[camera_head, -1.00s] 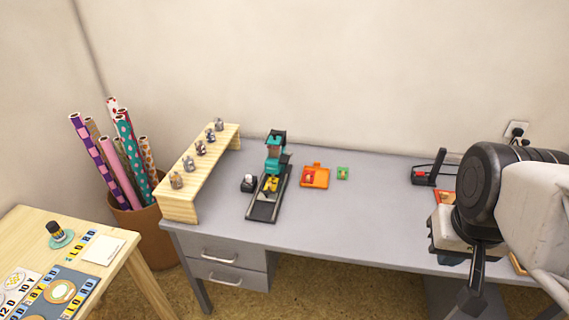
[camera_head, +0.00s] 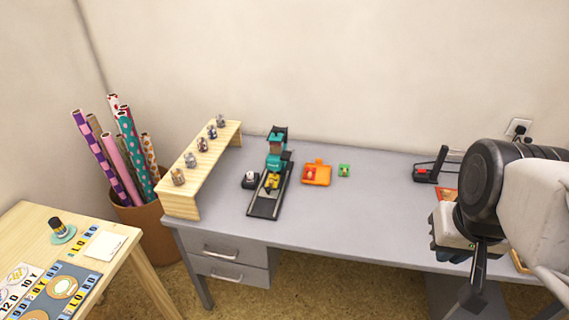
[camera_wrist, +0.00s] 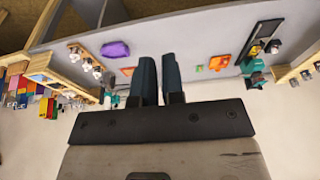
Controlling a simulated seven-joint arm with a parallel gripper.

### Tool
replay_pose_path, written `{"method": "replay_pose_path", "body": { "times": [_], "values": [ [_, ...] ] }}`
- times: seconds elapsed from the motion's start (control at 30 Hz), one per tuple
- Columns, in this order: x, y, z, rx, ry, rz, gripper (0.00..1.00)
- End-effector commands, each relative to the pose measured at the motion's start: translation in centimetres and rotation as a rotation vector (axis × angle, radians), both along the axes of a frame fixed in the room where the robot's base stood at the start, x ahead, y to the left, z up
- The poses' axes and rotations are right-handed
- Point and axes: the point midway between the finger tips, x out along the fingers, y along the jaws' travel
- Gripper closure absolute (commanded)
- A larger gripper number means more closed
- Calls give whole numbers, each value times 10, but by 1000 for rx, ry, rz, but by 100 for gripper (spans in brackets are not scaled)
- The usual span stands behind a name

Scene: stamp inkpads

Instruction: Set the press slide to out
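The press is a teal stamp press (camera_head: 276,155) with a long black rail (camera_head: 264,206), standing on the grey desk right of the wooden shelf. A yellow block (camera_head: 271,182) sits on the rail close to the teal head; it looks like part of the slide, but the slide's exact position is too small to tell. The press also shows inverted at the right of the wrist view (camera_wrist: 262,42). My gripper (camera_wrist: 160,58) is far right of the press and apart from it. Its two dark fingers stand a narrow gap apart with nothing seen between them.
Close to the press are a dark stamp (camera_head: 250,180), an orange inkpad (camera_head: 316,174) and a small green pad (camera_head: 344,170). The wooden shelf (camera_head: 200,166) holds several stamps. A red-and-black device (camera_head: 428,172) stands at the right. The desk's middle (camera_head: 380,205) is clear.

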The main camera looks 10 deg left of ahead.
Motion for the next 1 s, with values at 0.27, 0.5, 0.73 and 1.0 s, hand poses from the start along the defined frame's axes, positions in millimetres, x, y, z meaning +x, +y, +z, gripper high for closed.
{"method": "replay_pose_path", "body": {
  "times": [0.27, 0.5, 0.73, 1.0],
  "values": [
    [14, 4, 3, 5, 6, -7, 50],
    [51, 17, 7, 19, 24, -29, 50],
    [97, 37, 8, 33, 44, -58, 50],
    [151, 66, 3, 47, 70, -96, 50]
  ]
}}
